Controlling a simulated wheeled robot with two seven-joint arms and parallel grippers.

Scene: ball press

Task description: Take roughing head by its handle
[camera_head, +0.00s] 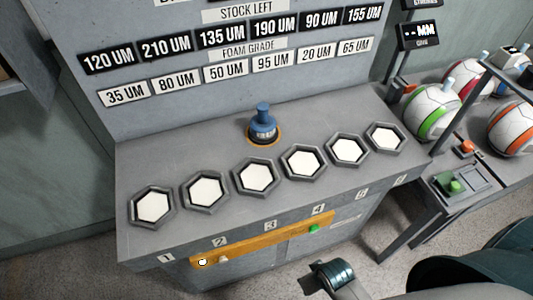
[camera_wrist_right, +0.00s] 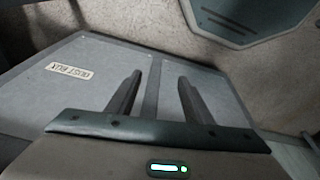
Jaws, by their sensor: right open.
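The blue-handled head (camera_head: 263,122), which I take to be the roughing head, stands upright in an orange-rimmed round seat at the back middle of the grey bench. Its blue knob-topped handle points up and is uncovered. My right gripper (camera_wrist_right: 160,88) is open in the right wrist view, with nothing between its two dark fingers. That view shows a grey panel beyond the fingers, and the head is not in it. In the head view, parts of my right arm show at the lower right, well away from the head. My left gripper is not in view.
Several hexagonal pads (camera_head: 256,178) line the bench front. A yellow bar (camera_head: 262,241) runs below its front edge. An upright label board (camera_head: 225,50) stands behind. At right are balls (camera_head: 432,113), a frame and a green button (camera_head: 454,185). Space above the pads is clear.

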